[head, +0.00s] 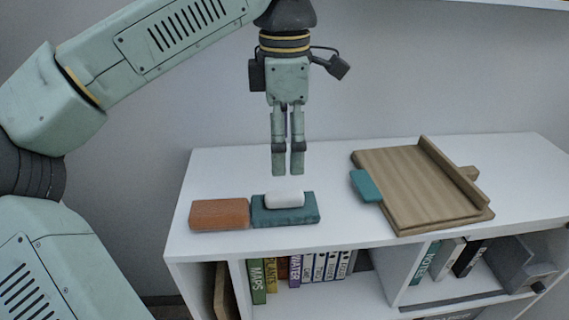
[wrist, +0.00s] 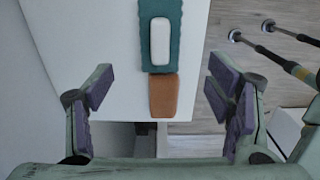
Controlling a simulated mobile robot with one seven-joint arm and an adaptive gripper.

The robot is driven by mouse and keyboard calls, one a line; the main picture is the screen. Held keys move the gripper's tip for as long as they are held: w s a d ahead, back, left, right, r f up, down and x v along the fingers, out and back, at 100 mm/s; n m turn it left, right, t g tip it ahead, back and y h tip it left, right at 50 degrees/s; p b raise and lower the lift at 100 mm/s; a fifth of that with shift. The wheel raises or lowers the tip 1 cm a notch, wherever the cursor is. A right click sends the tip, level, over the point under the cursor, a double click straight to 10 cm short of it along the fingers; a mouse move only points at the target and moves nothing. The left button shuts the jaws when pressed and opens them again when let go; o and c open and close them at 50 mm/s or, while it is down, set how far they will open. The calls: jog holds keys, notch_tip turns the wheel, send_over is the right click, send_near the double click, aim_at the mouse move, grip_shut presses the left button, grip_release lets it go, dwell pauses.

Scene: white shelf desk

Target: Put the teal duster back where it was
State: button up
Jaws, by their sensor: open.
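The teal duster (head: 310,213) lies flat on the white desk top near its front edge, with a white block-shaped grip (head: 285,199) on top. In the wrist view the duster (wrist: 175,55) runs up from the picture's middle, its top end cut off. My gripper (head: 288,172) hangs pointing down above the desk, over and a little behind the duster, clear of it. In the wrist view its two fingers (wrist: 160,84) are spread wide with nothing between them held.
An orange-brown block (head: 220,214) lies left of the duster, close to it. A wooden board with raised edges (head: 415,185) and a teal tab (head: 366,186) lies to the right. Books (head: 305,267) stand on the shelf below. The desk top behind the duster is clear.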

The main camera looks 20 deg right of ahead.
jog(key=shift+r, duration=0.4)
